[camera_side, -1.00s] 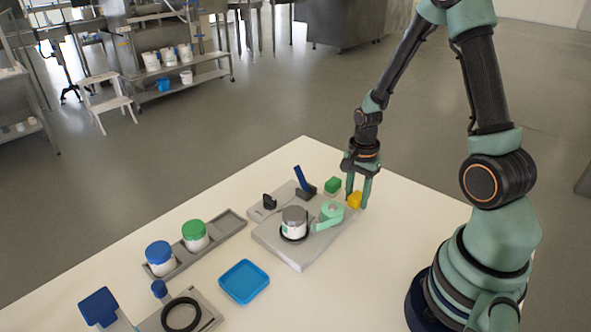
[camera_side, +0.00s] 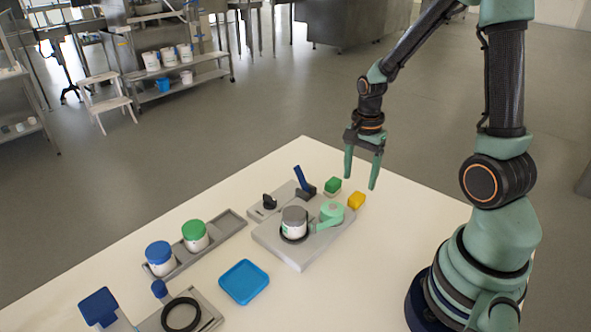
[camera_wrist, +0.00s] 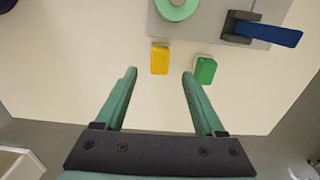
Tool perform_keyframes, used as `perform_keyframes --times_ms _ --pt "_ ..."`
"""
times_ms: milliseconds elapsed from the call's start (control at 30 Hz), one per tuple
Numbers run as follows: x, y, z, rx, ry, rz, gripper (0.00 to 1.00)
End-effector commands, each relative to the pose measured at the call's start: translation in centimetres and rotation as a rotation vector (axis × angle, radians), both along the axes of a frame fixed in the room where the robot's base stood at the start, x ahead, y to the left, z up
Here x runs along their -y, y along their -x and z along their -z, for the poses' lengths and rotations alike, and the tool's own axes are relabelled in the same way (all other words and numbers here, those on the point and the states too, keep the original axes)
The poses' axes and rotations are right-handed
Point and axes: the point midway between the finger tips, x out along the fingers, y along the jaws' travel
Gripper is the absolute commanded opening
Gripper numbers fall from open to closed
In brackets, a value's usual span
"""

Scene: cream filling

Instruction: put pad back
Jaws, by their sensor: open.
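A yellow pad (camera_side: 356,200) lies on the white table beside the grey fixture board, near its right corner. A green pad (camera_side: 333,185) lies just behind it. My gripper (camera_side: 361,182) is open and empty, raised above the table near the two pads. The wrist view shows both fingers (camera_wrist: 160,72) spread wide with nothing between them.
A tray (camera_side: 180,266) holds blue- and green-lidded jars. A blue dish (camera_side: 244,281) lies in front.

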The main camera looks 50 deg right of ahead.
Motion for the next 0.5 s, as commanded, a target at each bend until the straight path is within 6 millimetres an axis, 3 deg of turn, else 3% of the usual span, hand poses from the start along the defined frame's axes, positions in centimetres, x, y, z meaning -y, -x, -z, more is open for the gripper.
perform_keyframes --times_ms 200,500 --pt "0.1 -0.2 -3.7 0.005 0.003 0.0 0.71" --pt "-0.8 -0.3 -6.4 0.028 0.014 -0.084 0.71"
